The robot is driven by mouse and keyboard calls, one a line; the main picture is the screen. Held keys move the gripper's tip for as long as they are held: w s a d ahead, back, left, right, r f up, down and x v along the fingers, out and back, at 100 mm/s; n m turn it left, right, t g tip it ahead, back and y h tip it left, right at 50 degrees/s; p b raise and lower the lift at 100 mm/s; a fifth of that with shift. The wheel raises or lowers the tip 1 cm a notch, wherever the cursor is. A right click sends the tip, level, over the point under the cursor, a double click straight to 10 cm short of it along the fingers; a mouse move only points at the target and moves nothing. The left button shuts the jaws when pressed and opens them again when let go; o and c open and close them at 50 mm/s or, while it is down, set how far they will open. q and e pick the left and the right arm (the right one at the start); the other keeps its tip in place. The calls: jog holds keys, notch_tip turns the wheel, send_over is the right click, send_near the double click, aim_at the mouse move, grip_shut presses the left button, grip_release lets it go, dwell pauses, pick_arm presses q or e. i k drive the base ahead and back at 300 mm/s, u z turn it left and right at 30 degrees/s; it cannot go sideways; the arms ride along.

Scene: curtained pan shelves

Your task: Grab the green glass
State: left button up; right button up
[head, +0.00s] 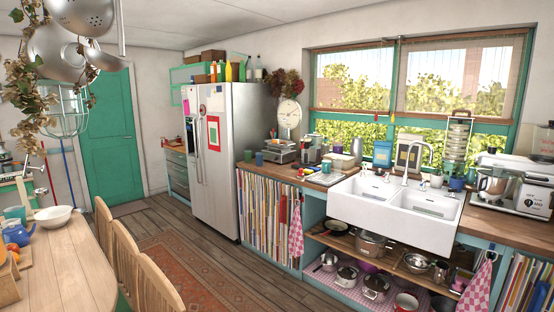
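Two small cups or glasses stand side by side on the wooden counter left of the sink. One is a green-teal glass (259,158); the other is a darker cup (247,156). Another greenish vessel (326,166) stands by the dish area left of the sink. A teal cup (15,212) stands on the dining table at the far left. At this size I cannot tell which of these is glass. Neither of my grippers is in view.
A wooden dining table (70,270) with chairs (128,262) fills the lower left. A white double sink (395,212) sits in the counter above open pan shelves. The fridge (222,165) stands at the back. The rug-covered floor (185,262) between table and counter is free.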

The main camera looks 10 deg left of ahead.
aim_at(248, 154)
jog(key=z, duration=0.7)
jog(key=i, duration=2.4)
jog(key=u, duration=1.75)
jog(key=i, duration=3.7)
jog(key=z, duration=1.6)
